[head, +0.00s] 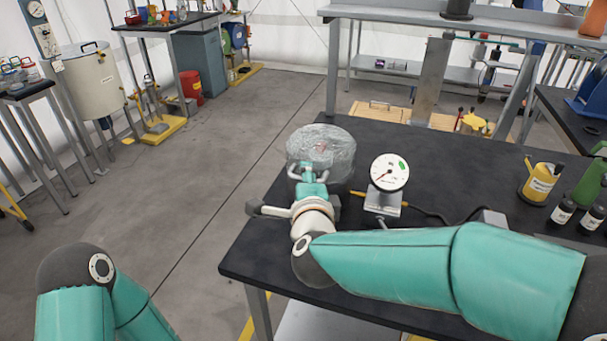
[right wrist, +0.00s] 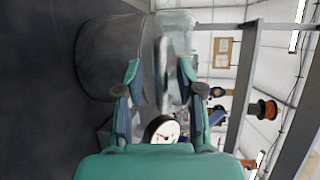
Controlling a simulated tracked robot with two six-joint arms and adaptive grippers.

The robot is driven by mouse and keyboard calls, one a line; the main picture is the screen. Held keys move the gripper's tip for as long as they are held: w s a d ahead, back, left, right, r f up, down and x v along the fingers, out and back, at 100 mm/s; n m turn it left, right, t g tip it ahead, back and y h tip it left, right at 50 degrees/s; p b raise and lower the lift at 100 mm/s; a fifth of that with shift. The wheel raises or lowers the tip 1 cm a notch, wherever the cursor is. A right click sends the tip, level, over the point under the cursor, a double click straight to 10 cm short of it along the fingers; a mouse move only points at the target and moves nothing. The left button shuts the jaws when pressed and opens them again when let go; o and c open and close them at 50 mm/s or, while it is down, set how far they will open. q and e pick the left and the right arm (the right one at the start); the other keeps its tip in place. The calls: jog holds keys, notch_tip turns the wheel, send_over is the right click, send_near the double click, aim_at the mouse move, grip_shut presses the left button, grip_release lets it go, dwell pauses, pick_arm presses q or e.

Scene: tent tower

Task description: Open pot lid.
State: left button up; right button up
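The pot (head: 322,147) stands on the black table near its left edge and looks grey and shiny, with a clear, glassy top. In the right wrist view the pot body (right wrist: 105,55) appears turned sideways, with the clear lid (right wrist: 178,25) on its right side. A pale bar-like handle (right wrist: 164,70) shows between my right fingers. My right gripper (head: 312,178) is at the near side of the pot. In the right wrist view its fingers (right wrist: 158,78) are apart on either side of the handle; contact is not clear. My left gripper is out of view; only its arm shows at lower left.
A dial gauge (head: 388,173) stands on the table close to the right of the pot and my right gripper. A yellow container (head: 539,182) and several small bottles are at the right. The floor (head: 200,200) left of the table is clear.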

jog(key=shift+w, duration=0.15)
jog(key=shift+a, duration=0.1)
grip_shut()
